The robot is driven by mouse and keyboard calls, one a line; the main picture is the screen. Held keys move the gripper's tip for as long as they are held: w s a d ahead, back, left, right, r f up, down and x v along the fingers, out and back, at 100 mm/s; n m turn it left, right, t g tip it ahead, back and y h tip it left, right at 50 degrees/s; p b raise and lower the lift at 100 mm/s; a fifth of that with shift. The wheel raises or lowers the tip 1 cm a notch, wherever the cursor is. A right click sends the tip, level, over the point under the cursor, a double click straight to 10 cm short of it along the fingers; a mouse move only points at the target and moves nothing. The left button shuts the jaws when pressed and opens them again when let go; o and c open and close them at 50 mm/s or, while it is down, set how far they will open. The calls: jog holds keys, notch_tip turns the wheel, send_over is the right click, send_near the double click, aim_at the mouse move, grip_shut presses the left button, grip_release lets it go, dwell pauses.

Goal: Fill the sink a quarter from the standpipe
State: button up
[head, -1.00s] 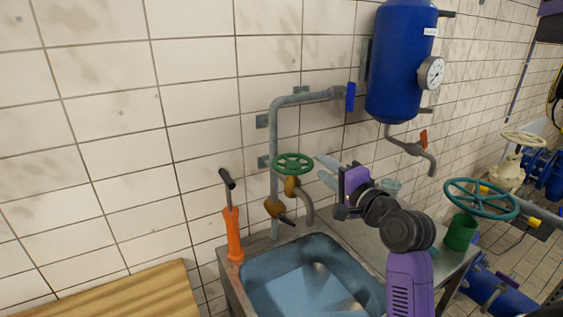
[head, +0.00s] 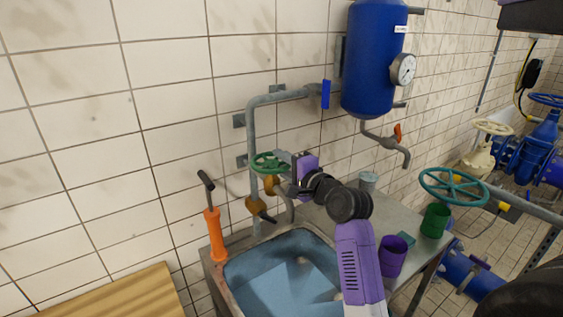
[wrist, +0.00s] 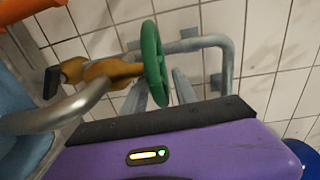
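The standpipe (head: 252,130) is a grey pipe on the tiled wall behind the sink. It carries a green handwheel (head: 264,164) on a brass valve with a curved spout (head: 291,208) over the sink (head: 232,283). The sink basin is blue; I cannot tell its water level. My gripper (head: 283,158) is at the right side of the handwheel. In the wrist view, the fingers of my gripper (wrist: 160,92) are apart, one on each side of the green wheel's rim (wrist: 153,60). I cannot tell whether they touch it. The spout also shows in the wrist view (wrist: 55,115).
An orange hand pump (head: 215,235) stands at the sink's left. A blue tank (head: 372,65) with a gauge and red-handled tap (head: 397,134) hangs to the right. A grey cup (head: 368,182), purple cup (head: 393,256) and green cup (head: 435,220) stand on the counter at right.

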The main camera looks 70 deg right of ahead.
grip_shut()
jog(key=shift+d+f+n+t+y+b, duration=0.15)
jog(key=shift+n+t+y+b, duration=0.2)
jog(key=shift+y, duration=0.25)
jog(key=shift+w+d+n+t+y+b, duration=0.15)
jog(key=shift+n+t+y+b, duration=0.25)
jog(key=shift+n+y, duration=0.65)
jog(key=shift+w+d+n+t+y+b, duration=0.25)
jog(key=shift+n+y, duration=0.55)
jog(key=shift+y, duration=0.55)
jog(key=shift+n+t+y+b, duration=0.1)
jog(key=shift+n+t+y, duration=0.2)
jog(key=shift+n+y, duration=0.75)
jog(key=shift+y, duration=0.35)
grip_release()
